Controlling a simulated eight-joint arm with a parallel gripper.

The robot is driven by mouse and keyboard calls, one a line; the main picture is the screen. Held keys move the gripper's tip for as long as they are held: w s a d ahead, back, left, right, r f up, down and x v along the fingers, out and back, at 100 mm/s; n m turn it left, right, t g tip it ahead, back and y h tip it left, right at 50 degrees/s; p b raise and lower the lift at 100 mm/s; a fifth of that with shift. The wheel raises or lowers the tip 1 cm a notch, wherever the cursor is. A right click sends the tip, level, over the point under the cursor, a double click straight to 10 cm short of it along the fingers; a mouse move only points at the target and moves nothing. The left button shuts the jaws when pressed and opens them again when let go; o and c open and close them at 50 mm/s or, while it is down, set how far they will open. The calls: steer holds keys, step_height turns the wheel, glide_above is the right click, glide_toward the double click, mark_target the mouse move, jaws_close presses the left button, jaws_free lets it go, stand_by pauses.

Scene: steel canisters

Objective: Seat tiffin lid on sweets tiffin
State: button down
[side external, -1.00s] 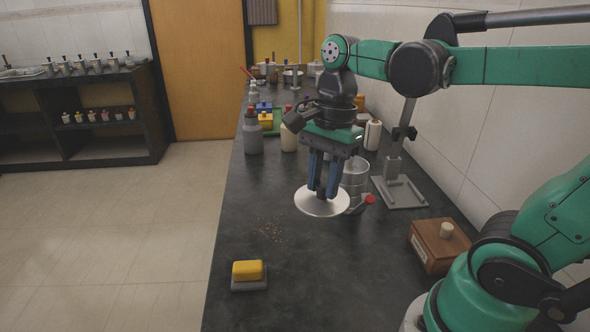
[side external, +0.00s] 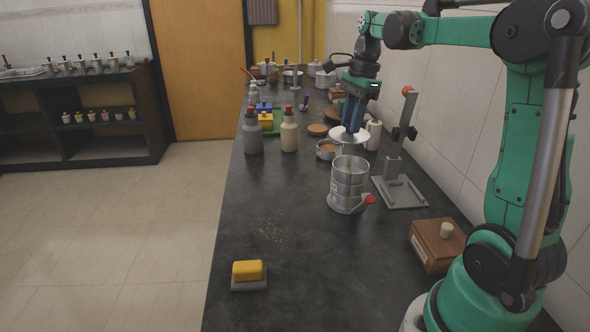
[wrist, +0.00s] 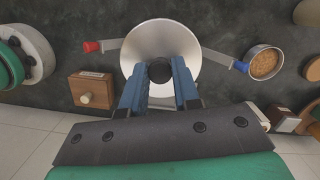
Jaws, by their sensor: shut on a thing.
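My gripper (side external: 351,125) is shut on the tiffin lid, a round shiny steel disc (side external: 339,137), gripped by its black centre knob (wrist: 159,71). The lid is roughly level, above the counter behind the steel tiered tiffin (side external: 350,178). That open-topped tiffin stands upright, with a red-tipped latch (side external: 369,199) at its lower right. A steel vessel partly shows under the lid; I cannot tell whether they touch. In the wrist view the lid (wrist: 160,38) hides what is below; a red-tipped handle (wrist: 92,46) sticks out left and a blue-tipped one (wrist: 241,66) right. I cannot tell which vessel holds sweets.
A small bowl of brown contents (side external: 326,150) is left of the lid. A grey stand with an orange-topped lever (side external: 400,150) is at right. Bottles (side external: 289,133) stand farther left. A wooden box (side external: 437,246) and yellow block (side external: 248,270) are nearer. The front middle counter is mostly clear.

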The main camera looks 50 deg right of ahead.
steer(key=shift+d+f, duration=0.25)
steer(key=shift+d, duration=0.25)
steer(key=shift+d+f, duration=0.2)
steer(key=shift+d, duration=0.25)
steer(key=shift+f, duration=2.6)
steer(key=shift+f, duration=0.6)
steer(key=shift+c, duration=1.2)
jaws_free()
steer(key=shift+r, duration=0.1)
steer(key=shift+r, duration=2.9)
